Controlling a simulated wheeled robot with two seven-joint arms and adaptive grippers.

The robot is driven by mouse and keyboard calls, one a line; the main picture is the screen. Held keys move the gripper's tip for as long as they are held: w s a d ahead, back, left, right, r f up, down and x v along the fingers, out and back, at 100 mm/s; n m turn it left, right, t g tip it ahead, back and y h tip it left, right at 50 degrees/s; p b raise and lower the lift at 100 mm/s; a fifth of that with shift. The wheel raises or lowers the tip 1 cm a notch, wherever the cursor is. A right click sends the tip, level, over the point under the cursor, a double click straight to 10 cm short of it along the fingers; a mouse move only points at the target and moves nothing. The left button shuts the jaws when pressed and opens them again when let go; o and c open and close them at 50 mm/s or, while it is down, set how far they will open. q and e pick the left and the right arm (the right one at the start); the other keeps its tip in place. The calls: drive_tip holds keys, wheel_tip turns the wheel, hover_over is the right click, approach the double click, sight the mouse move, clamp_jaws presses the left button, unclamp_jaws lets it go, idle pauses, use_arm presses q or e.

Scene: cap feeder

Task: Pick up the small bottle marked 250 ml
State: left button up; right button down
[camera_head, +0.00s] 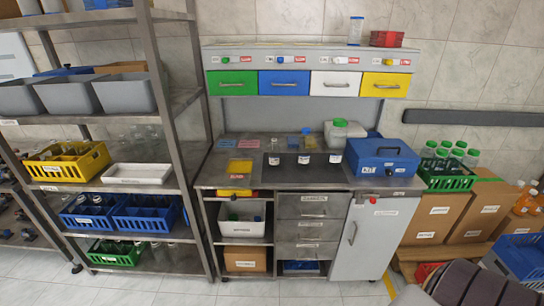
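Three small bottles with white labels stand upright in a row on the dark mat (320,170) on the workbench: a left bottle (274,158), a middle bottle (304,158) and a right bottle (336,157). The printing on their labels is too small to read, so I cannot tell which is marked 250 ml. Neither of my grippers is in view.
Coloured drawers (284,83) hang above. A shelving rack (175,70) stands left; a green crate (447,182) stands right.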

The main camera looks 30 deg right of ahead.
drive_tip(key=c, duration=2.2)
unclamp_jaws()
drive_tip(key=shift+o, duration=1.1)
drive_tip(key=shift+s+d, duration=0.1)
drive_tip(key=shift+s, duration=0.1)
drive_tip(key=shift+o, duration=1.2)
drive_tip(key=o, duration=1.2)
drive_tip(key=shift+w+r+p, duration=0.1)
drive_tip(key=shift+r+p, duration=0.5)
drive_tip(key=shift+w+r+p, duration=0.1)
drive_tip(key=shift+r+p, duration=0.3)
